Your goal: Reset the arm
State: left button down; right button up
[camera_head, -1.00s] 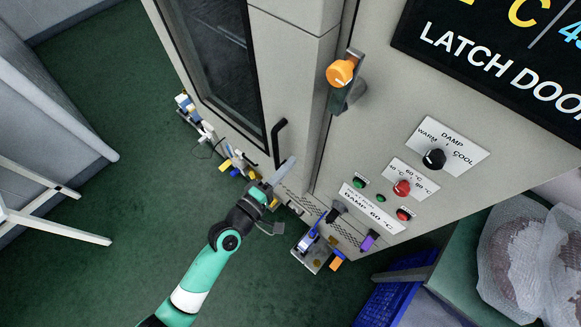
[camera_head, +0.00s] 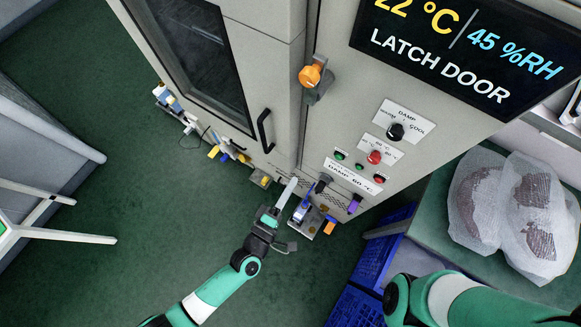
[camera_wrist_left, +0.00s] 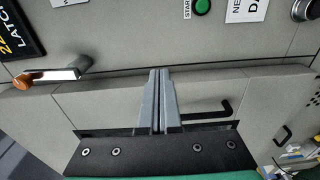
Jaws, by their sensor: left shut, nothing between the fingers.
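My left gripper (camera_head: 289,188) is shut and empty. It is held in front of the grey cabinet, below and right of the black door handle (camera_head: 264,131) in the head view, and appears apart from it. In the left wrist view its two grey fingers (camera_wrist_left: 158,95) are together, with the black handle (camera_wrist_left: 212,112) behind them to the right. The cabinet door (camera_head: 203,65) looks closed. The orange-knobbed latch (camera_head: 310,76) is on the cabinet front, and also shows at left in the wrist view (camera_wrist_left: 45,76). Part of my right arm shows at the lower right; its gripper is out of frame.
A control panel (camera_head: 370,150) with knobs and buttons sits under a black display (camera_head: 470,50). Blue crates (camera_head: 375,255) stand beside a green-topped table (camera_head: 430,225) with wrapped items (camera_head: 515,205). Small devices line the cabinet foot. Green floor (camera_head: 130,240) is open at left.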

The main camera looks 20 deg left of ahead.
dwell(0.4)
pick_arm(q)
jog(key=w+d+r+m+t+h+p, duration=0.1)
jog(key=w+r+m+h, duration=0.15)
jog(key=r, duration=0.95)
jog(key=w+d+r+m+t+h+p, duration=0.15)
jog(key=w+r+m, duration=0.25)
jog(key=r, duration=0.8)
jog(key=w+d+r+m+t+h+p, duration=0.1)
jog(key=w+r+m+t+p, duration=0.15)
jog(key=r, duration=0.95)
jog(key=s+a+r+m+t+p, duration=0.1)
jog(key=a+r+m, duration=0.25)
jog(key=r, duration=0.75)
jog(key=s+a+r+m+t+p, duration=0.15)
jog(key=r+m, duration=0.25)
jog(key=r, duration=0.6)
jog(key=s+a+r+t+y, duration=0.1)
jog(key=s+a+r+y, duration=0.2)
jog(key=r, duration=0.4)
jog(key=s+a+r+t+y+p, duration=0.1)
jog(key=s+a+r+y, duration=0.2)
jog(key=r, duration=0.4)
jog(key=shift+s+a+m, duration=0.35)
jog(key=shift+s+a, duration=0.5)
jog(key=shift+a, duration=0.15)
